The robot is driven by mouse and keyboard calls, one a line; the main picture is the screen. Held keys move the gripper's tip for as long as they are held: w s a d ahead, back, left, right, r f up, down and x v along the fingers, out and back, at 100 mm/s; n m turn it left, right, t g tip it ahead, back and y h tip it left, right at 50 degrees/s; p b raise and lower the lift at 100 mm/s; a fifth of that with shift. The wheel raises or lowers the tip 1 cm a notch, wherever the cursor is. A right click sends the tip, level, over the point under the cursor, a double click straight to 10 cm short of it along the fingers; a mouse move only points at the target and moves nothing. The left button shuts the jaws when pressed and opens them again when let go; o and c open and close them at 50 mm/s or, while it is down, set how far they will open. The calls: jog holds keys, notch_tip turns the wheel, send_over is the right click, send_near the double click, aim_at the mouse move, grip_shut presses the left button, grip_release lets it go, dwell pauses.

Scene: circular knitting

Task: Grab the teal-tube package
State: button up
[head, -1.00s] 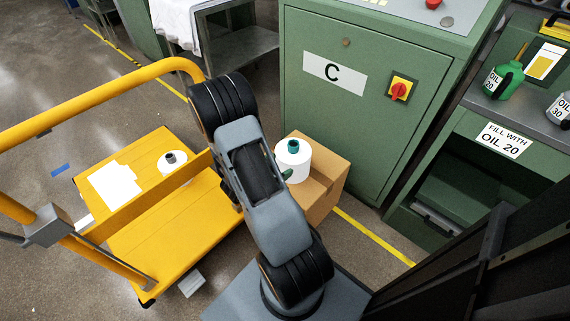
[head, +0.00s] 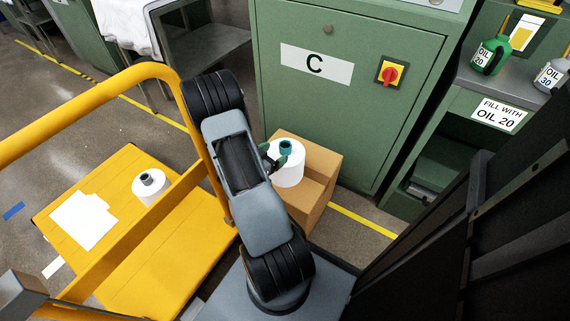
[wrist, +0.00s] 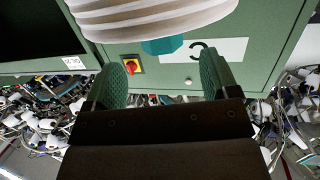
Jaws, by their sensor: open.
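The teal-tube package is a white yarn cone (head: 288,172) with a teal tube (head: 286,147) standing out of its top. It stands upright on a cardboard box in front of the green cabinet. In the wrist view the white package (wrist: 150,16) is at the top, upside down, with its teal tube (wrist: 162,45) pointing down towards the space between the fingers. My gripper (wrist: 163,65) is open and empty, its two green fingers apart on either side of the tube's line. In the head view my gripper (head: 272,156) is beside the tube, partly hidden by my arm.
The cardboard box (head: 318,182) stands against the green cabinet (head: 345,115) marked C, which has a red switch (head: 390,74). A yellow trolley (head: 150,255) at left carries a white package with a grey tube (head: 149,184); its handrail (head: 90,100) rises close to my arm.

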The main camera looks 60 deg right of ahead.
aim_at(281, 148)
jog(key=shift+b+x, duration=1.05)
jog(key=shift+x, duration=2.15)
jog(key=shift+w, duration=0.1)
grip_shut()
